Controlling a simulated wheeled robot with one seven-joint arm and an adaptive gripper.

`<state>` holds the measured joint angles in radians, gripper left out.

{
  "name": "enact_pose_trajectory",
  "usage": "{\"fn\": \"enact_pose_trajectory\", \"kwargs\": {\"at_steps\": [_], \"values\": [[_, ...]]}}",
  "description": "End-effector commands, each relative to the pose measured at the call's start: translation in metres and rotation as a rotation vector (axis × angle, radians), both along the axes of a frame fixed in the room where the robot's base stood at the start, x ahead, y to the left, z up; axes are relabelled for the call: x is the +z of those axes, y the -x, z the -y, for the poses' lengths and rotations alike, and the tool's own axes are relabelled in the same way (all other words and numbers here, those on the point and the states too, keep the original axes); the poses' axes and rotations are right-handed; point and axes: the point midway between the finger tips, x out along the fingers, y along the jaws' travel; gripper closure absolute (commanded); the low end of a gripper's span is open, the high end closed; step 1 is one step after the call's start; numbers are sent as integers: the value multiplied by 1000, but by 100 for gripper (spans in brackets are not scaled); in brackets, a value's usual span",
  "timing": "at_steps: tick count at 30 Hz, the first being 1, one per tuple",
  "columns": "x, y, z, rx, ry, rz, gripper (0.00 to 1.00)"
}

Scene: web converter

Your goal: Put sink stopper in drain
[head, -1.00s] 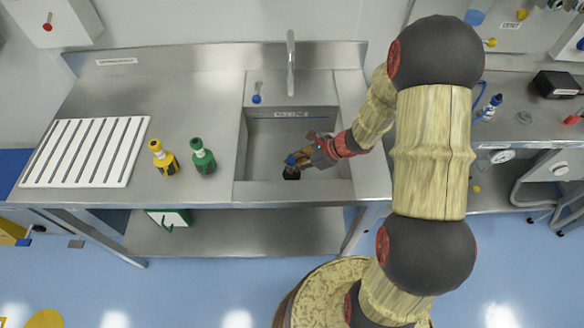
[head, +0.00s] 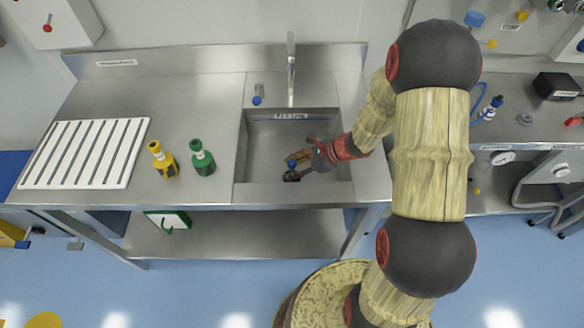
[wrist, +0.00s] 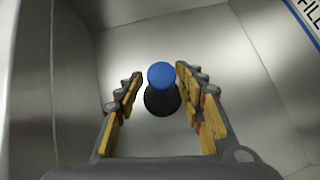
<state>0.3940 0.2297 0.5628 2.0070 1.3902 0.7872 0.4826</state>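The sink stopper, with a blue knob over a black base, is at the bottom of the sink basin (head: 265,145), near its front side in the head view (head: 291,165). It shows upright in the wrist view (wrist: 161,90). My gripper (head: 298,158) is inside the basin, just behind and to the right of the stopper. In the wrist view my gripper (wrist: 160,74) is open, with a finger on each side of the stopper and visible gaps. The drain is hidden under or around the black base; I cannot tell how fully the stopper is seated.
The faucet (head: 291,70) stands behind the basin, with a blue-topped handle (head: 257,94) at its left. A yellow bottle (head: 163,160) and a green bottle (head: 203,158) stand left of the basin. A white slotted rack (head: 85,153) lies further left. The basin walls are close around my gripper.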

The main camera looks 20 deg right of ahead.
Motion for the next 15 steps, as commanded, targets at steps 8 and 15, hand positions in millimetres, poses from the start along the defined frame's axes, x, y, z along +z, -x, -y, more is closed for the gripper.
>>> {"fn": "enact_pose_trajectory", "kwargs": {"at_steps": [8, 15], "values": [[13, 4, 8, -3, 0, 2, 61], [49, 22, 37, -4, 0, 2, 61]]}}
